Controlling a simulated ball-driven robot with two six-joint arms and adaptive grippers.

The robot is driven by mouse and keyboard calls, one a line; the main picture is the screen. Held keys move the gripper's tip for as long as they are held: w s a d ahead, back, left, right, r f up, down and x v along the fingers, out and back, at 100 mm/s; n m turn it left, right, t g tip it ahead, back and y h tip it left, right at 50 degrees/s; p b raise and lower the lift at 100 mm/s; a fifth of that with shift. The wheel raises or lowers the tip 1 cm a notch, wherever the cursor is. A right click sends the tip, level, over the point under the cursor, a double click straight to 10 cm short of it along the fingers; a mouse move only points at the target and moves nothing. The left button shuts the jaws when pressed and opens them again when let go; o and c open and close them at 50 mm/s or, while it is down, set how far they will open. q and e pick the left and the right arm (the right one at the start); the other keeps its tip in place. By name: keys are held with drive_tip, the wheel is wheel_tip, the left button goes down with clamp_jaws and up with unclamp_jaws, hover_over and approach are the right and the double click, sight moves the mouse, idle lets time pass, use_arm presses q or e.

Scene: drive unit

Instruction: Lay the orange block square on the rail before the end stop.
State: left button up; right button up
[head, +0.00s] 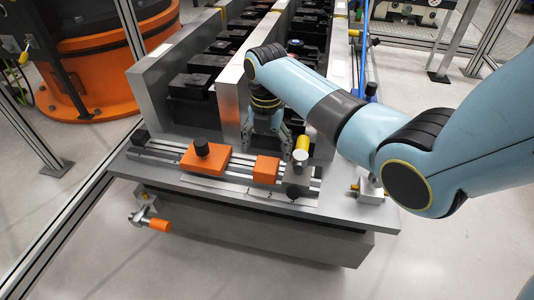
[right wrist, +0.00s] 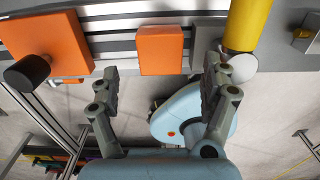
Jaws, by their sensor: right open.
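The orange block (head: 265,169) lies on the grey slotted rail (head: 167,152) at the front of the bench. In the right wrist view the block (right wrist: 160,50) looks about in line with the rail. The end stop (head: 296,186), a grey piece with a yellow cylinder (head: 301,149), stands just right of the block, with a small gap between them. My right gripper (head: 265,138) points down behind the block. In the right wrist view its fingers (right wrist: 161,76) are spread wide, one toward each side of the block, with nothing held. My left gripper is not in view.
A larger orange plate (head: 205,160) with a black knob lies on the rail left of the block. Tall grey walls (head: 160,84) and black parts stand behind the rail. An orange-handled fitting (head: 158,224) hangs at the bench front. The bench's front strip is clear.

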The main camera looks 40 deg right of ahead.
sight(267, 163)
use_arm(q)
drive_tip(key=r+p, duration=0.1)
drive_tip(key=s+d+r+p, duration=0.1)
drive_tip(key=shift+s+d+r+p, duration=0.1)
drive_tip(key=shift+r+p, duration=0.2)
use_arm(e)
wheel_tip(267, 163, up, 8)
drive_tip(key=shift+f, duration=0.1)
